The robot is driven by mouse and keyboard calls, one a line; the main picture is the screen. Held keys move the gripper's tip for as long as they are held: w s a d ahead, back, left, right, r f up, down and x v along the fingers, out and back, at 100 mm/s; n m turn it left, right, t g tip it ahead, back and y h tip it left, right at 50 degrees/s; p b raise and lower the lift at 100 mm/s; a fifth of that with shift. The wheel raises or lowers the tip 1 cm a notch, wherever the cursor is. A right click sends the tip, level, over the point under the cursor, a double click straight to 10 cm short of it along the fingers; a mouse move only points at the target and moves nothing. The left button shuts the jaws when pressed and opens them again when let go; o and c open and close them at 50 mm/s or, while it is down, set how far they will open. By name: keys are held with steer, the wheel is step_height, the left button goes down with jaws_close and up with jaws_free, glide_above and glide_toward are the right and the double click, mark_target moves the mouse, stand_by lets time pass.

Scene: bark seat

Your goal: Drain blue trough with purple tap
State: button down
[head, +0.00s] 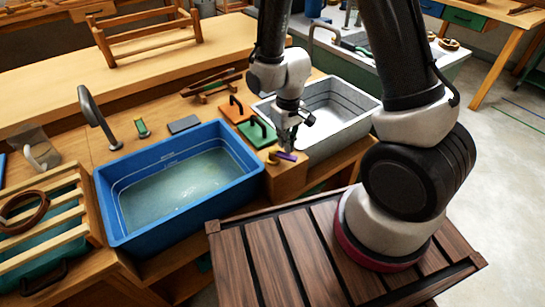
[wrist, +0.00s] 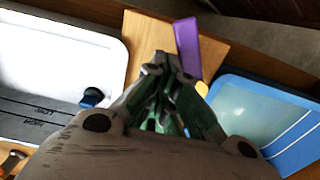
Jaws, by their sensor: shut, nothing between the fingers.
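The blue trough (head: 190,222) stands left of centre in the head view with pale greenish water (head: 180,190) in it. Its corner also shows at the right of the wrist view (wrist: 292,152). The purple tap handle (head: 287,156) is on the wooden ledge between the two troughs; in the wrist view the purple bar (wrist: 187,45) points away beside a yellowish round part (wrist: 202,88). My gripper (head: 291,146) is shut and empty, just above and beside the tap. Its fingertips (wrist: 165,62) appear left of the purple bar; whether they touch it I cannot tell.
A grey-white trough (head: 347,130) stands right of the tap, with a dark blue knob (wrist: 92,97) inside. Green and orange handled boards (head: 257,133) lie behind the ledge. A curved spout (head: 95,115) rises behind the blue trough. A slatted rack (head: 45,225) is at left.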

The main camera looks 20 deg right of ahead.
steer(key=shift+r, duration=2)
steer(key=shift+f, duration=0.1)
steer(key=shift+f, duration=1.95)
stand_by(4.0)
